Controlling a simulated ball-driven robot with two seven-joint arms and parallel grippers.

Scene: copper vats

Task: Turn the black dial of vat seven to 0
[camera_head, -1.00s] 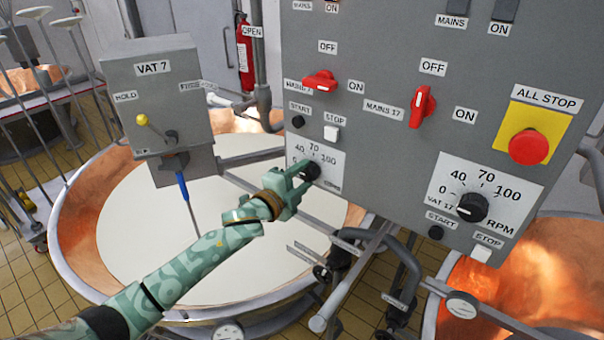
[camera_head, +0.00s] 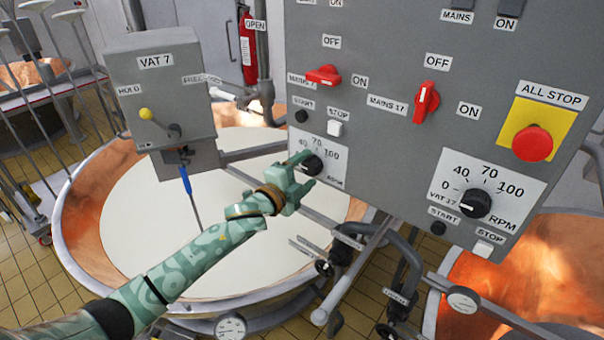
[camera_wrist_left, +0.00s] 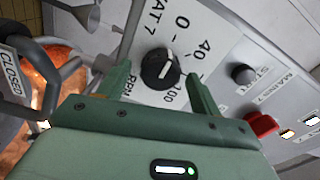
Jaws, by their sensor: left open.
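The black dial of vat seven (camera_head: 312,164) is on a white scale plate (camera_head: 335,152) at the lower left of the grey panel. In the left wrist view the dial (camera_wrist_left: 160,68) shows a white line that seems to lie between 0 and 40; I cannot read it exactly. My left gripper (camera_head: 306,171) is open in front of the dial. In the wrist view its fingers are on either side of the dial, with visible gaps. A finger hides part of the scale. My right gripper is out of view.
Above the dial are the black start button (camera_head: 301,116), white stop button (camera_head: 335,128) and red mains switch (camera_head: 323,75). A similar vat 17 dial (camera_head: 475,203) is to the right. The VAT 7 box (camera_head: 160,90) and the milk-filled copper vat (camera_head: 130,215) are left.

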